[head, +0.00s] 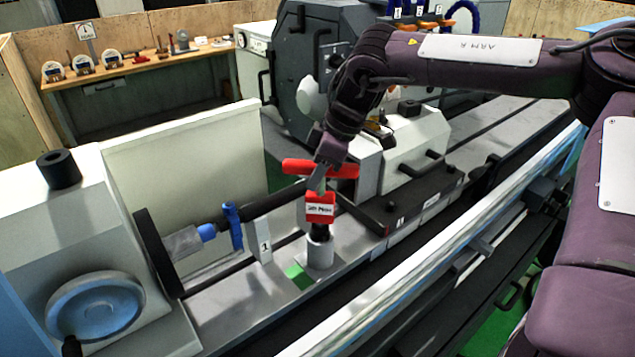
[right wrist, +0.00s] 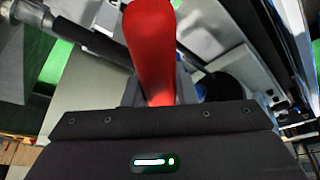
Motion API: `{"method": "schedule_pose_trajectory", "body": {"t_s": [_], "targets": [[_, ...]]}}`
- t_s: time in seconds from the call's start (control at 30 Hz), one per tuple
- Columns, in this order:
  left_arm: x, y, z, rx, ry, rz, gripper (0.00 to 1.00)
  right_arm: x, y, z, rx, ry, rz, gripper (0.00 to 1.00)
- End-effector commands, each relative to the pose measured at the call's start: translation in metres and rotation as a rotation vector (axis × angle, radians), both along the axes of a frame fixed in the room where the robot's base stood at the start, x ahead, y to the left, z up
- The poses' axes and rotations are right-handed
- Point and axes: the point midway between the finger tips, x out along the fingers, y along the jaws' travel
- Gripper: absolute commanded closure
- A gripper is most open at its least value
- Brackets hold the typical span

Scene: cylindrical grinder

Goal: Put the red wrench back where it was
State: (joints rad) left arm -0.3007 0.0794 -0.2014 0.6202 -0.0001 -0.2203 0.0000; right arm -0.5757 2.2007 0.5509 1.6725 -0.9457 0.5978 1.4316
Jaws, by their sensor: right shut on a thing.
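The red wrench has a red crossbar handle (head: 338,171) and a red block with a white label (head: 320,207) below it. Its dark lower end meets the top of an upright grey cylindrical holder (head: 320,252) on the machine bed; I cannot tell how deep it sits. My right gripper (head: 319,176) comes from above and is shut on the wrench at the handle. In the right wrist view the red handle (right wrist: 151,45) fills the middle, its lower end hidden by the gripper body. My left gripper is not in view.
A blue clamp (head: 233,226) on a dark shaft and a white plate marked 1 (head: 262,247) stand left of the holder. A green patch (head: 298,275) lies beside it. A long bright rail (head: 430,250) runs in front. A workbench (head: 140,68) stands behind.

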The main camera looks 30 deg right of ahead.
Motion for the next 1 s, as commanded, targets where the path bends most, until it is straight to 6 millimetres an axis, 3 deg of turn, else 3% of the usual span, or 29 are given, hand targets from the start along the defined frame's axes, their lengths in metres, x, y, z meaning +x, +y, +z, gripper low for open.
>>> {"method": "schedule_pose_trajectory", "body": {"t_s": [0.2,0.63,0.67,0.8,1.0], "targets": [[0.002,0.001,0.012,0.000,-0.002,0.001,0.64,0.000,0.000,-0.028,0.001,0.002,0.000,1.00],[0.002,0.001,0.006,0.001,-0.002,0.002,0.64,0.000,0.000,-0.036,0.000,-0.001,0.000,1.00],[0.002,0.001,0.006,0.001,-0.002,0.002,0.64,-0.001,0.000,-0.037,-0.001,0.002,-0.001,0.74],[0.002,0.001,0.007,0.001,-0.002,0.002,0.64,-0.001,0.000,-0.036,-0.001,0.002,-0.001,0.56],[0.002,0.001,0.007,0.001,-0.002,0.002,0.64,-0.001,0.000,-0.036,-0.001,0.002,-0.001,0.54]]}}
